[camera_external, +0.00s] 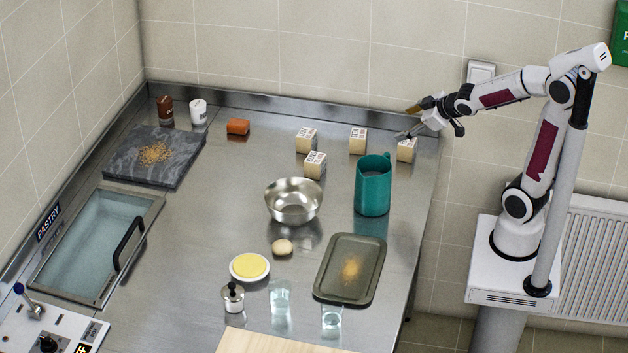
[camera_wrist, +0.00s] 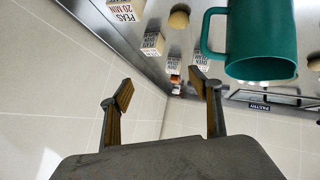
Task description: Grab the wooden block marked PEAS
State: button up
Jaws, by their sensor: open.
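The wooden block marked PEAS (camera_wrist: 122,10) shows at the top edge of the wrist view, partly cut off, with its "PEAS 20 MIN" label readable. It appears to be the rightmost pale block (camera_external: 406,150) near the counter's back right edge in the external view, where its label is too small to read. My gripper (camera_external: 408,122) is just above and behind that block, apart from it. In the wrist view my gripper (camera_wrist: 160,90) has its fingers spread, with nothing held between them.
Other pale labelled blocks (camera_external: 357,141) stand to the left. A tall teal jug (camera_external: 373,187) stands in front, near the PEAS block. A metal bowl (camera_external: 293,201) and a dark tray (camera_external: 350,270) lie further forward. The tiled wall (camera_external: 330,50) is close behind the counter.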

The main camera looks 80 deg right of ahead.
jog(key=w+d+f+n+t, duration=0.1)
jog(key=w+d+f+t, duration=0.2)
jog(key=d, duration=0.6)
jog(key=t, duration=0.1)
send_over(415, 146)
jog(key=w+d, duration=0.2)
jog(key=d, duration=0.1)
jog(key=shift+n, duration=0.3)
jog(key=f, duration=0.6)
jog(key=shift+w+d+f, duration=0.1)
jog(key=shift+w+d, duration=0.1)
jog(key=s+f+t, duration=0.1)
jog(key=s, duration=0.1)
jog(key=s+d+f+m+t, duration=0.1)
jog(key=s, duration=0.1)
jog(key=s+f+t+y, duration=0.1)
jog(key=s+t, duration=0.1)
jog(key=shift+s+d, duration=0.3)
jog(key=s+a+f+m+t+y, duration=0.1)
jog(key=s+a+f+y, duration=0.1)
jog(key=s+a+f, duration=0.2)
jog(key=shift+s+a+f+m, duration=0.25)
jog(key=shift+a+f+m, duration=0.05)
jog(key=shift+a, duration=0.3)
jog(key=shift+w, duration=0.1)
jog(key=shift+w+d, duration=0.1)
jog(key=shift+w, duration=1.15)
jog(key=shift+w+f, duration=0.1)
jog(key=shift+w, duration=0.05)
